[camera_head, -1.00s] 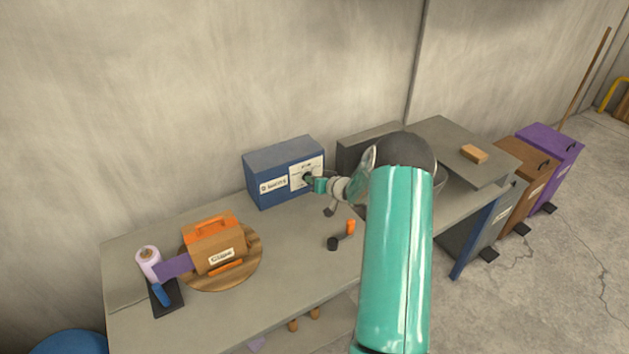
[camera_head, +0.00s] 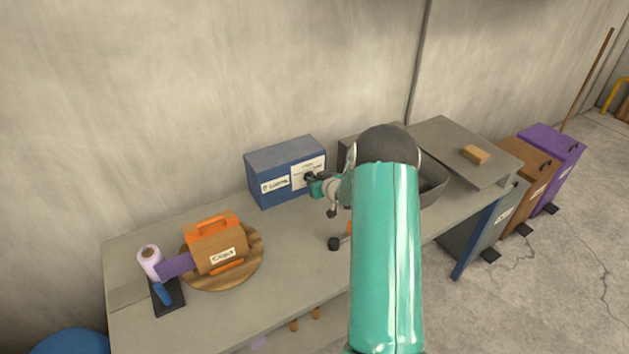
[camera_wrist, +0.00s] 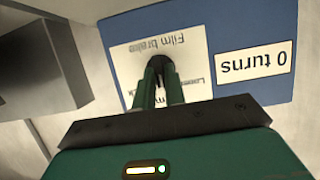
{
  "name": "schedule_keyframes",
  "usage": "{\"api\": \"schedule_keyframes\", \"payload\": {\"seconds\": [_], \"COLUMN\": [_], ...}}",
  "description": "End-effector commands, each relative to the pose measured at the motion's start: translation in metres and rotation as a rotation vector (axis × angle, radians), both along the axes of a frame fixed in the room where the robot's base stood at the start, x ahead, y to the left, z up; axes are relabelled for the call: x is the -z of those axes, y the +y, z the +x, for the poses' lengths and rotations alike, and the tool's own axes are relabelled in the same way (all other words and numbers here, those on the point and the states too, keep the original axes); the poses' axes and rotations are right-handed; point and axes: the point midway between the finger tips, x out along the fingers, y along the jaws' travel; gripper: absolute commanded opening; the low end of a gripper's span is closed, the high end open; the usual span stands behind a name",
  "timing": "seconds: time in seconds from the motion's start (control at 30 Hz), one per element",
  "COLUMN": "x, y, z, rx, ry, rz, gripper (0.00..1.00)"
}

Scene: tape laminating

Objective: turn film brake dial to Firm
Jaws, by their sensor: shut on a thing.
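The film brake dial (camera_wrist: 160,66) is a dark round knob on a white label (camera_wrist: 125,55) reading "Film brake", on the front of a blue box (camera_head: 285,170). My gripper (camera_wrist: 159,80) is shut on the dial, its two green fingers on either side of it. The wrist view is upside down and rolled. The fingers hide part of the label's other words, and the dial's pointer cannot be made out. In the head view my gripper (camera_head: 314,183) meets the right part of the box's front face.
A second label (camera_wrist: 254,62) reads "0 turns". A wooden turntable (camera_head: 250,268) holds an orange-handled brown box (camera_head: 219,250). A pink-white roll (camera_head: 149,260) stands at left with purple film. A grey bin and flat board (camera_head: 450,150) are at right.

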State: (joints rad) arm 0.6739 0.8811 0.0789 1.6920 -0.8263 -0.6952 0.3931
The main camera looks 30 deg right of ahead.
Motion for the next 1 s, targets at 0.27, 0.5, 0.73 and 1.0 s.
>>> {"api": "schedule_keyframes", "payload": {"seconds": [0.27,0.5,0.73,1.0], "x": [-0.001,-0.001,-0.010,-0.033], "y": [0.000,0.000,0.000,0.004], "z": [0.000,-0.001,-0.022,-0.076], "rx": [0.000,0.000,0.003,0.002], "ry": [-0.001,-0.001,0.000,-0.001], "rz": [0.000,0.001,0.001,0.000], "gripper": [0.34,0.34,0.34,0.34]}}
